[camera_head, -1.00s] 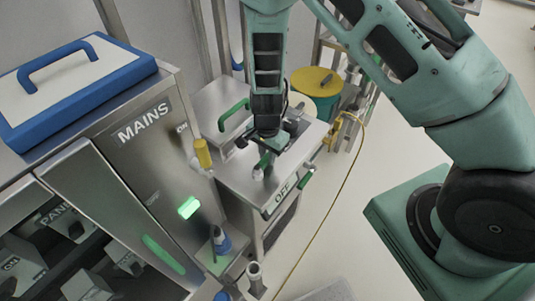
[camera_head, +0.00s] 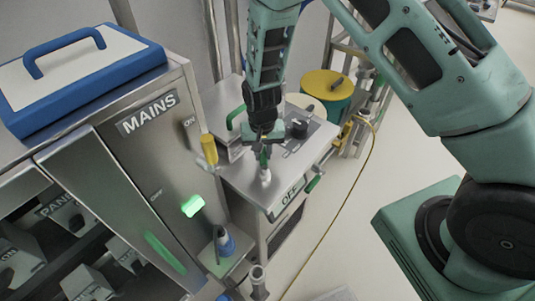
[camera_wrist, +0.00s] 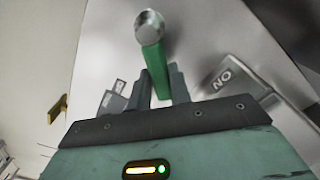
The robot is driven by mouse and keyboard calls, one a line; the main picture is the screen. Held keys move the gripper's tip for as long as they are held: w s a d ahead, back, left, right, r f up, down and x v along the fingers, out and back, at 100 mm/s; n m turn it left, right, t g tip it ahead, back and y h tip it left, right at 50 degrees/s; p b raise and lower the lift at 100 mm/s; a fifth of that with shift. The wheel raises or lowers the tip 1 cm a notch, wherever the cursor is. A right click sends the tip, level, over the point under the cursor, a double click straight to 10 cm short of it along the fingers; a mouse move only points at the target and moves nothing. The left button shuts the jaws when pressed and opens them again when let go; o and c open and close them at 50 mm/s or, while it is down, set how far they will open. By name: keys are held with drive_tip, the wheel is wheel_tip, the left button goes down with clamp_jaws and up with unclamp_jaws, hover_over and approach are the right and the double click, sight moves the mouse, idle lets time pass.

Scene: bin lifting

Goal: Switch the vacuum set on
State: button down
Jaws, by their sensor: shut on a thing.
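The vacuum set (camera_head: 243,180) is the steel cabinet in the middle of the head view, with an OFF label (camera_head: 289,193) on its front edge. On its top is a lever with a green grip (camera_head: 264,160) and a pale metal end (camera_head: 265,176). My gripper (camera_head: 263,148) is over the cabinet top, shut on the lever. In the wrist view the green lever (camera_wrist: 155,70) runs between my fingers (camera_wrist: 159,88), its round metal end (camera_wrist: 149,27) beyond them. An ON label (camera_wrist: 222,79) shows upside down beside it. My gripper hides the lever's base.
The MAINS cabinet (camera_head: 165,165) stands close on the left, with a yellow-tipped handle (camera_head: 209,149) and a lit green lamp (camera_head: 192,206). A yellow-lidded drum (camera_head: 327,86) stands behind. A yellow cable (camera_head: 350,197) crosses the open floor at right.

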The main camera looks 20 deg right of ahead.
drive_tip(key=a+n, duration=0.1)
drive_tip(key=n, duration=0.1)
drive_tip(key=a+n+b, duration=0.1)
drive_tip(key=n, duration=0.1)
drive_tip(key=shift+w+n+b, duration=0.1)
drive_tip(key=shift+n+b, duration=0.2)
drive_tip(key=shift+s+a+n+b, duration=0.25)
drive_tip(key=shift+a+n, duration=0.2)
drive_tip(key=shift+n, duration=0.7)
drive_tip(key=shift+s+a+n+b, duration=0.1)
drive_tip(key=shift+a+n+b, duration=0.3)
drive_tip(key=shift+n, duration=0.75)
drive_tip(key=shift+a, duration=0.1)
drive_tip(key=c, duration=1.3)
unclamp_jaws()
wheel_tip(320, 180, up, 18)
drive_tip(key=b, duration=0.2)
drive_tip(key=shift+f+b, duration=0.25)
drive_tip(key=shift+b, duration=0.1)
